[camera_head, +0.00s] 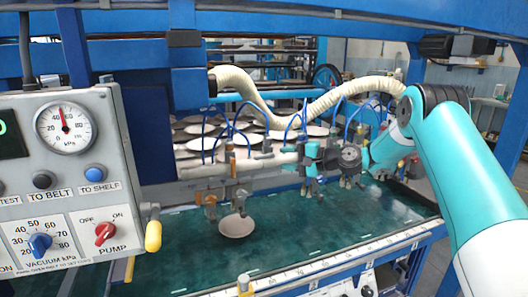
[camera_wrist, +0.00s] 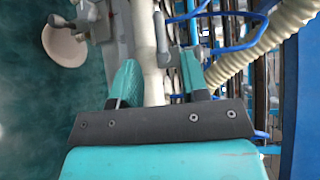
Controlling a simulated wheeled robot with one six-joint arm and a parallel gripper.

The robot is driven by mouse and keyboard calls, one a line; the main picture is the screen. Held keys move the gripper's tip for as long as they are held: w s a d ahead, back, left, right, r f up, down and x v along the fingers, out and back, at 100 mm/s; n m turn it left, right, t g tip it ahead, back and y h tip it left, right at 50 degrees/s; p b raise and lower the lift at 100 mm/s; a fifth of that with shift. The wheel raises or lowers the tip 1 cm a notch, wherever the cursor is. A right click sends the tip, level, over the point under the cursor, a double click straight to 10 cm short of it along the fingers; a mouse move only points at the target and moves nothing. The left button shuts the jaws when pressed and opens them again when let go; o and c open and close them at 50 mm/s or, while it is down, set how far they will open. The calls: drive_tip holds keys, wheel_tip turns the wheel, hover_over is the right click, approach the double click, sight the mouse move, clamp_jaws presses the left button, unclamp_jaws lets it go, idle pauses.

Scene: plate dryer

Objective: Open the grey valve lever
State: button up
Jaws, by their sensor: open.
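A grey lever-like part (camera_wrist: 161,33) stands against the white pipe (camera_wrist: 149,60) in the wrist view, just ahead of my gripper; it looks like the valve lever. I cannot pick it out clearly in the head view. My gripper (camera_wrist: 158,74) is open, its two teal fingers on either side of the pipe in the picture. Nothing shows held between them, and I cannot tell whether they touch anything. In the head view my arm reaches in from the right to the pipe in front of the plate rack; the fingertips are hard to make out there.
A control panel (camera_head: 88,140) with a gauge and knobs stands at the left. A ribbed cream hose (camera_head: 318,106) and thin blue tubes hang close around the pipe. One plate (camera_head: 237,226) lies on the green belt (camera_head: 190,250); several plates fill the rack behind.

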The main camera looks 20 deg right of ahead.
sight(264, 157)
drive_tip(key=p+x, duration=0.2)
drive_tip(key=x, duration=0.6)
clamp_jaws()
